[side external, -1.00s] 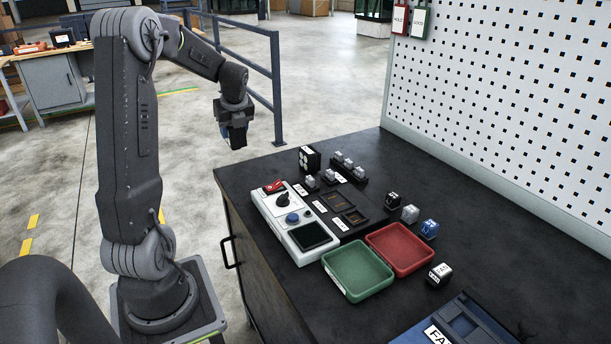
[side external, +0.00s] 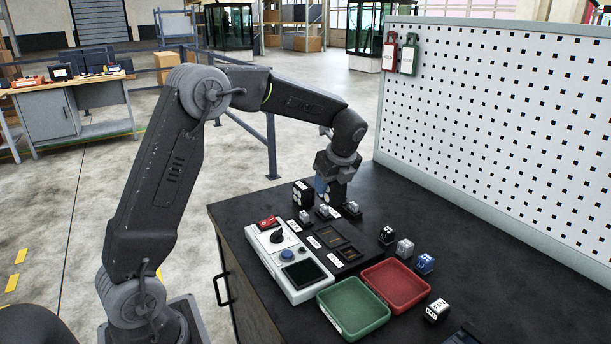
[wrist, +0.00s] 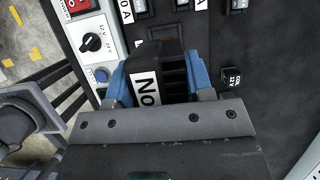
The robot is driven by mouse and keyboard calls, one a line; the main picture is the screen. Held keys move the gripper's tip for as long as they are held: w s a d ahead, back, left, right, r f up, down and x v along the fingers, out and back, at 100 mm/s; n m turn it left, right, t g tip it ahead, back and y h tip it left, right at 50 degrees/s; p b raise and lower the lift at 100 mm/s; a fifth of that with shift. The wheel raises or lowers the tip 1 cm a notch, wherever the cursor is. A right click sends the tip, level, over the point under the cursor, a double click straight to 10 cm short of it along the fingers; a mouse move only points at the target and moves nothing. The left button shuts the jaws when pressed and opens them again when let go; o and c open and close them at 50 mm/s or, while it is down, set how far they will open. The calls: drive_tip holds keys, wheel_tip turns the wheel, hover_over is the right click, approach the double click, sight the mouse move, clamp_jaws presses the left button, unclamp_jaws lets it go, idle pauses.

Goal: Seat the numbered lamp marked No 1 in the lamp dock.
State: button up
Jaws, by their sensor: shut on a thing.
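In the wrist view my gripper (wrist: 162,82) is shut, its two blue fingers on either side of a black ribbed lamp (wrist: 175,72). The lamp's white label shows "No"; its number is hidden. In the side view my gripper (side external: 328,197) points down above the far part of the bench; the lamp is hard to make out there. A black base (side external: 325,240) with framed recesses, perhaps the lamp dock, lies nearer the camera than the gripper appears. One recess (wrist: 160,33) shows just beyond the held lamp in the wrist view.
A white control panel (side external: 262,250) with switch, dial and button lies left of the base. A black block with white circles (side external: 303,193) stands beside the gripper in the picture. Green tray (side external: 352,329) and red tray (side external: 397,303) are nearer. Several small labelled cubes (side external: 405,247) stand right.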

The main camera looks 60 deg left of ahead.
drive_tip(key=shift+w+d+f, duration=0.1)
drive_tip(key=shift+d+f, duration=0.05)
drive_tip(key=shift+d, duration=0.1)
drive_tip(key=shift+f, duration=5)
drive_tip(key=shift+f, duration=0.3)
drive_tip(key=o, duration=1.3)
